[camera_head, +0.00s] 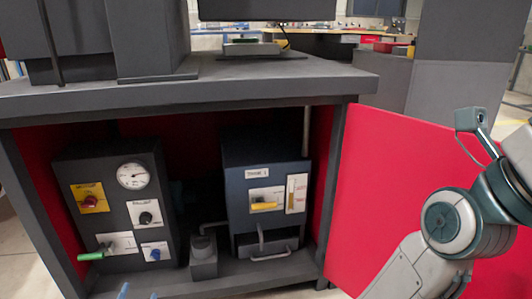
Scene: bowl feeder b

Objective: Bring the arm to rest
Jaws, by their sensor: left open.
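My left gripper (139,293) shows only as two blue fingertips at the bottom edge, left of centre. The tips are apart with nothing visible between them; the rest of the gripper is below the picture. It is in front of the open cabinet's lower edge. My other arm (452,222) comes in at the right, bent, in front of the red door panel. I cannot make out gripper fingers on it.
The cabinet (200,92) holds a dark control box (125,207) with a gauge (133,176) and a blue-grey unit (250,160) with a yellow handle (264,206). A green handle (90,257) sticks out low left. The red door (375,190) stands open at right.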

